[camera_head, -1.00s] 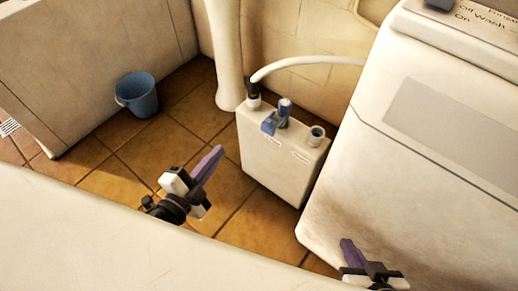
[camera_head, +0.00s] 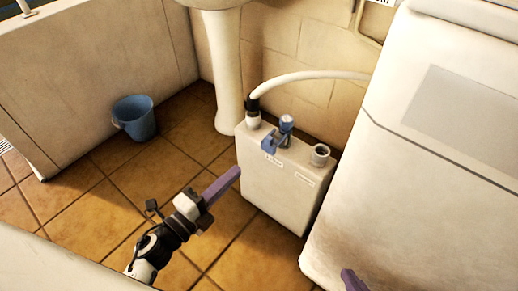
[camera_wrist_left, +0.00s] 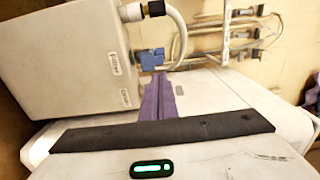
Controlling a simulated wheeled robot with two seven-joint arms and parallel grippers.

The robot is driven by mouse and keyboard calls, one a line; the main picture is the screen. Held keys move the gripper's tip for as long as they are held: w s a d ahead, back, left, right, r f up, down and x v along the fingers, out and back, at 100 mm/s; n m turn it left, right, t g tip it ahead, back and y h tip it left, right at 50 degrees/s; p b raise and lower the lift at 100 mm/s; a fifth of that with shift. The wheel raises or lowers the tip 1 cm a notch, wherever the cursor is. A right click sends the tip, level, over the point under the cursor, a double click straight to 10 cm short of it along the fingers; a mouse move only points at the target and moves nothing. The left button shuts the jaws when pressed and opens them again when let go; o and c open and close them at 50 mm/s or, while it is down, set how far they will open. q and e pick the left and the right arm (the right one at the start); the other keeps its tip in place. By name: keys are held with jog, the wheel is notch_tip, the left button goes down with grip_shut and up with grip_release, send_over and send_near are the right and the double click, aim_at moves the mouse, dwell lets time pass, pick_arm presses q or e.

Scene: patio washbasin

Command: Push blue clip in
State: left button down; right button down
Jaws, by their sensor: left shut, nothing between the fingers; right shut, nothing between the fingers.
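The blue clip (camera_head: 270,144) sits on top of a white tank (camera_head: 270,180), beside a blue knob-like part (camera_head: 286,122). In the left wrist view the blue clip (camera_wrist_left: 152,58) sticks out from the tank's top face (camera_wrist_left: 65,65). My left gripper (camera_head: 237,172) is shut and empty, its purple fingers pointing at the tank, left of and below the clip. In the left wrist view its fingertips (camera_wrist_left: 160,74) appear just below the clip; I cannot tell whether they touch. My right gripper (camera_head: 348,274) shows only purple fingers at the bottom edge, shut and away from the tank.
A white hose (camera_head: 310,77) runs from a black fitting (camera_head: 254,105) on the tank toward the right. A round grey cap or port (camera_head: 320,154) is at the tank's right end. A white appliance (camera_head: 420,190) stands at right, a pedestal (camera_head: 226,75) behind, a blue bucket (camera_head: 134,117) at left.

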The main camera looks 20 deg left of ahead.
pick_arm(q)
jog(key=b, duration=0.1)
send_near(267, 141)
jog(key=x, duration=0.5)
jog(key=shift+f, duration=0.1)
jog(key=shift+w+d, duration=0.25)
jog(key=shift+w, duration=0.45)
pick_arm(e)
jog(key=shift+w+a+f+g, duration=0.2)
jog(key=shift+a+f+g, duration=0.1)
jog(key=shift+a+f, duration=0.15)
jog(key=shift+d+n, duration=0.1)
jog(key=shift+n, duration=0.2)
